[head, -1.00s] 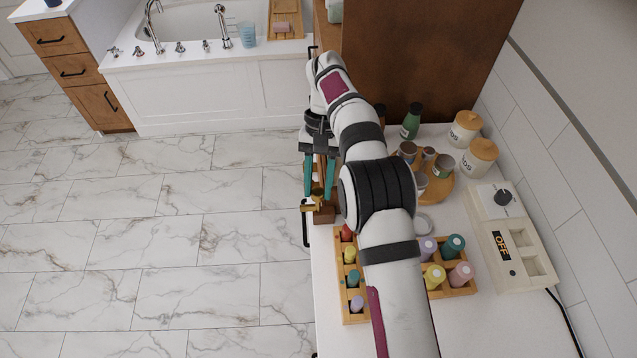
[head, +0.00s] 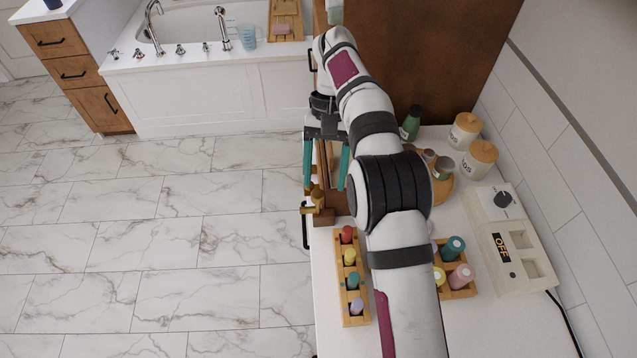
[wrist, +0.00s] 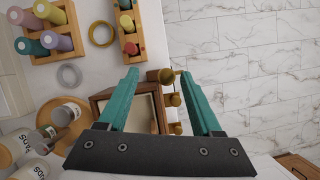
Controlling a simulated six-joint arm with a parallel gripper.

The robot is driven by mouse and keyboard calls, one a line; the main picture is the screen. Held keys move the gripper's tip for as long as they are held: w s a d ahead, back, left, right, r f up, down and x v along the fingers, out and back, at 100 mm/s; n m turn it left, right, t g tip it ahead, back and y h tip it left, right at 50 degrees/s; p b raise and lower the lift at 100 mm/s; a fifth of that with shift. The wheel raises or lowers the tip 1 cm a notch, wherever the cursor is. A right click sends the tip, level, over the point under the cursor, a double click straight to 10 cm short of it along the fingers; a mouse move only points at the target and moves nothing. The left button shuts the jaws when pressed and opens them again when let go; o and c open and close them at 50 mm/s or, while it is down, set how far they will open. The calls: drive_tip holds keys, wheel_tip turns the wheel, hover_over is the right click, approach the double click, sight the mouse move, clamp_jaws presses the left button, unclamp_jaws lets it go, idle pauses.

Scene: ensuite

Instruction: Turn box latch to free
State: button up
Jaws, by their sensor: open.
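The wooden box (wrist: 104,98) stands on the white counter, partly hidden by my arm in the head view. Its brass latch (head: 318,197) is on the box's side facing the floor; brass pieces of it (wrist: 166,76) also show in the wrist view. My gripper (head: 325,186) is open and empty, pointing down with its teal fingers apart. In the wrist view the brass pieces lie between the fingers (wrist: 160,74), nearer the right one. I cannot tell whether either finger touches the latch.
More bottles (head: 460,275), jars (head: 480,158) and a switch unit (head: 505,240) reading OFF stand to the right. The floor side at left is clear.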

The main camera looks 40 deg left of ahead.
drive_tip(key=w+d+r, duration=0.4)
drive_tip(key=d+r, duration=0.2)
drive_tip(key=d, duration=0.3)
drive_tip(key=shift+d, duration=0.35)
drive_tip(key=s+d+r+m+y, duration=0.1)
drive_tip(key=d+r+m, duration=0.15)
drive_tip(key=d, duration=0.35)
drive_tip(key=s+d+r+m, duration=0.1)
drive_tip(key=s+d+r, duration=0.15)
drive_tip(key=d, duration=0.25)
drive_tip(key=s+d+f+m+t+y, duration=0.1)
drive_tip(key=s+d+f+m, duration=0.1)
drive_tip(key=s+d+m, duration=0.2)
drive_tip(key=s+d+f+m+t+y, duration=0.2)
drive_tip(key=s+d, duration=0.6)
drive_tip(key=s, duration=0.5)
drive_tip(key=shift+d+f+m+t, duration=0.3)
drive_tip(key=shift+d+f+m, duration=0.15)
drive_tip(key=shift+m, duration=0.7)
drive_tip(key=shift+a, duration=0.1)
